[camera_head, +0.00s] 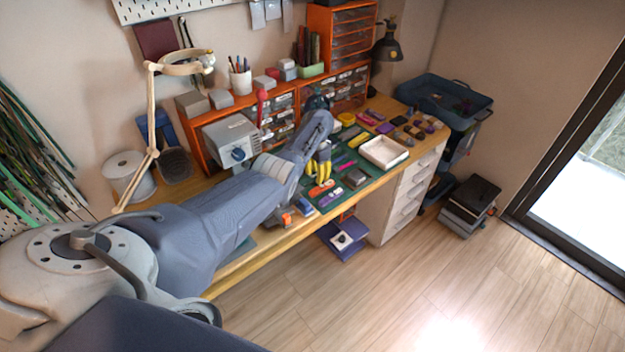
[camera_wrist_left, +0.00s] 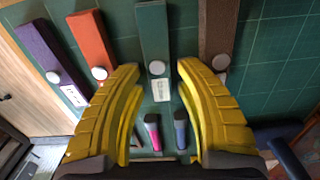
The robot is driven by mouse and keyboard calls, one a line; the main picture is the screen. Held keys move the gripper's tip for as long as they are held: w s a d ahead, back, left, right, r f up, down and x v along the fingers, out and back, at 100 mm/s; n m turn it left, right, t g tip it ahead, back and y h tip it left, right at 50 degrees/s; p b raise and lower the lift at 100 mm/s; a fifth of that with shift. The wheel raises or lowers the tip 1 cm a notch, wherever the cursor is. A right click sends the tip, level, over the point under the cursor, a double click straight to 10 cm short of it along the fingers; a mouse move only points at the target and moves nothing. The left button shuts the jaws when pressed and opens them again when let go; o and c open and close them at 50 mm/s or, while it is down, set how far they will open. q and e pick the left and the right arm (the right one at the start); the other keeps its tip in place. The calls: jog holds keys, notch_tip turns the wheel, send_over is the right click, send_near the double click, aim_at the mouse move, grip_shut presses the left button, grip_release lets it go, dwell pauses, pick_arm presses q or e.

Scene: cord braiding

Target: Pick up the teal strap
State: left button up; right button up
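The teal strap (camera_wrist_left: 153,32) lies on the green mat in the left wrist view, with a white disc and a small pale label at its near end. My left gripper (camera_wrist_left: 159,70) is open, its yellow fingers on either side of that near end. Nothing is visibly held, and I cannot tell how high the fingertips are above the mat. In the head view my left gripper (camera_head: 321,174) is over the mat, and I cannot pick out the teal strap there. My right gripper is not in view.
An orange strap (camera_wrist_left: 91,40) and a purple strap (camera_wrist_left: 45,50) lie left of the teal one; a brown strap (camera_wrist_left: 217,28) lies right. A pink-ended piece (camera_wrist_left: 153,133) and a blue piece (camera_wrist_left: 181,131) lie between the fingers. A white tray (camera_head: 385,152) stands farther right.

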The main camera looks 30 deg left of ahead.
pick_arm(q)
jog(key=shift+f, duration=0.1)
jog(key=c, duration=0.6)
dwell(0.4)
